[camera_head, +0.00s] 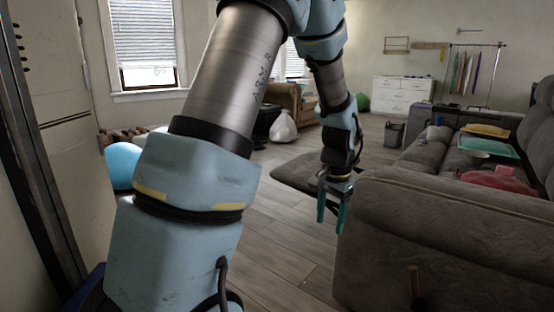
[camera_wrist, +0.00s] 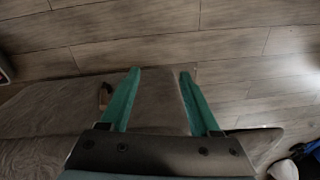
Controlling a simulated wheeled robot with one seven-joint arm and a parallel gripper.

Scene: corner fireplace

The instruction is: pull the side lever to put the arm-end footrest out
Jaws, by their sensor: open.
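The large grey-brown sofa (camera_head: 440,225) fills the right side of the head view, its near arm facing me. A short wooden side lever (camera_head: 414,281) stands upright against the outer side of that arm. A padded footrest panel (camera_head: 297,174) sticks out from the sofa's front at the near end, behind my gripper. My gripper (camera_head: 331,220) hangs with teal fingers down, left of the sofa arm and away from the lever. In the wrist view my gripper (camera_wrist: 160,75) is open, with nothing held between the fingers. A small tan piece (camera_wrist: 105,95) beside the left finger may be the lever.
A grey bin (camera_head: 394,134) and a white bag (camera_head: 283,127) stand farther back. A blue ball (camera_head: 122,165) is at left. The wooden floor (camera_head: 275,230) is clear before the footrest.

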